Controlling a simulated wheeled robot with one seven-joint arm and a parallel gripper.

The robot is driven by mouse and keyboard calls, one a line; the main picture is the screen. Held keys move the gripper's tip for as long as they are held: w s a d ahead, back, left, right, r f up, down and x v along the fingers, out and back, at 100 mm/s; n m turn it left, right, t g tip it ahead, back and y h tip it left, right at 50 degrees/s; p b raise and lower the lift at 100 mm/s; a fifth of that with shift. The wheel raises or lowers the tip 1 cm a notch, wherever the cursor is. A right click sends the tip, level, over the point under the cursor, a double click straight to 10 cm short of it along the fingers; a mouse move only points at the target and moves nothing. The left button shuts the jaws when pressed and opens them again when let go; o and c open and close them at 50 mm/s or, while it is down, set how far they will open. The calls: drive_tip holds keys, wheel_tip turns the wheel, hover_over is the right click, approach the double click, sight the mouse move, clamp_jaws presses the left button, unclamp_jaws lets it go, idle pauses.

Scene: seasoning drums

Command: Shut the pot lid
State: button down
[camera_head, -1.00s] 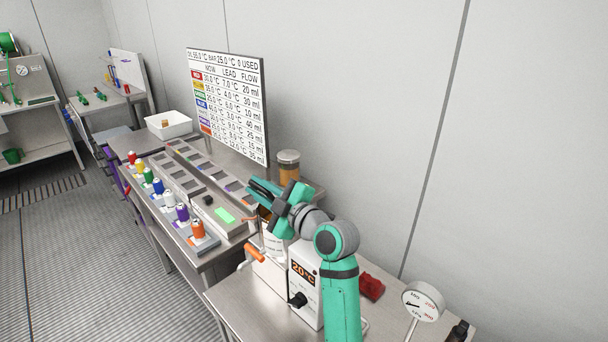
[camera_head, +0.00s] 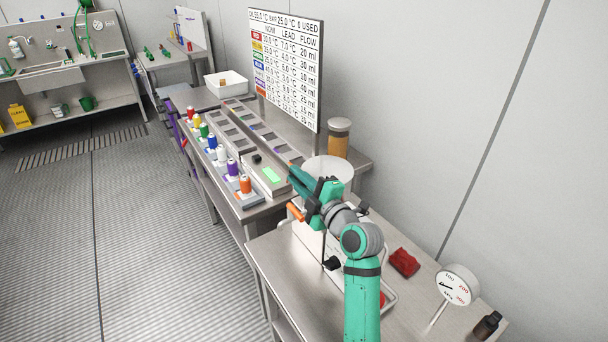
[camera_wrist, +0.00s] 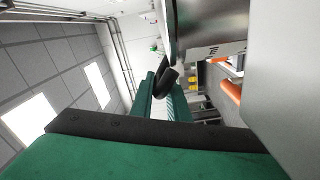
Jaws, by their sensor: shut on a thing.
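A pale round pot lid (camera_head: 328,169) shows in the head view behind my gripper (camera_head: 291,176), near the front table's back edge. The pot under it is mostly hidden by my arm, and I cannot tell how closely the lid sits on it. In the wrist view my gripper (camera_wrist: 163,82) has its green fingers closed around a small black handle (camera_wrist: 166,77). The handle's join to the lid is not clear there. The white heater unit (camera_head: 309,240) with a black knob stands below my gripper, partly hidden by my arm.
An orange handle (camera_head: 295,212) sticks out close below my gripper. A jar with amber contents (camera_head: 339,140) stands behind the lid. Several coloured bottles line the left bench.

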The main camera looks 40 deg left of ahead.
drive_tip(key=shift+w+d+f, duration=0.1)
drive_tip(key=shift+w+f, duration=0.1)
drive_tip(key=c, duration=1.8)
unclamp_jaws()
drive_tip(key=shift+o, duration=0.2)
drive_tip(key=shift+s+r, duration=0.1)
drive_tip(key=shift+d, duration=0.2)
drive_tip(key=s+d, duration=0.2)
drive_tip(key=d, duration=0.8)
